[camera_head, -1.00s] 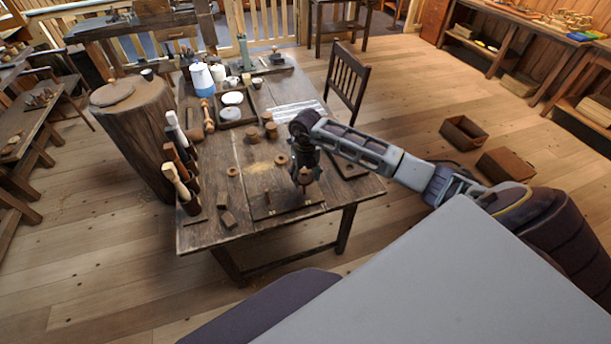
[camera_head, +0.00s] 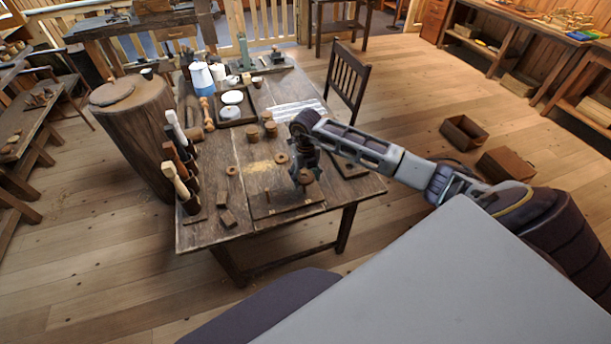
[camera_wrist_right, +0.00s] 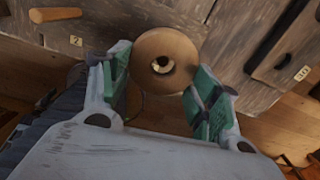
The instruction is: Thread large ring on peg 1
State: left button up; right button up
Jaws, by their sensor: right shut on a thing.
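My right gripper (camera_head: 304,172) is over the near right part of the workbench, above the dark peg board (camera_head: 275,208). In the right wrist view, a round wooden ring (camera_wrist_right: 178,48) sits between the green-padded fingers of the gripper (camera_wrist_right: 160,80), which is shut on it. Something pale shows inside the ring's hole; I cannot tell whether it is a peg end. A tag reading "2" (camera_wrist_right: 76,41) and another tag (camera_wrist_right: 302,73) lie on either side. In the head view a small peg (camera_head: 268,196) shows on the board. The left gripper is out of view.
Loose turned rings (camera_head: 282,158) (camera_head: 232,170) and small wood blocks (camera_head: 228,219) lie on the workbench (camera_head: 210,240). Mallets and tools (camera_head: 180,180) stand along its left edge.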

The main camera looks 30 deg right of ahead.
jog(key=shift+f+b, duration=1)
jog(key=shift+f, duration=0.4)
dwell(1.2)
jog(key=o, duration=1)
jog(key=shift+o, duration=0.2)
jog(key=o, duration=0.3)
jog(key=shift+r, duration=0.1)
notch_tip(320, 180, up, 10)
jog(key=p, duration=0.6)
dwell(0.8)
dwell(0.5)
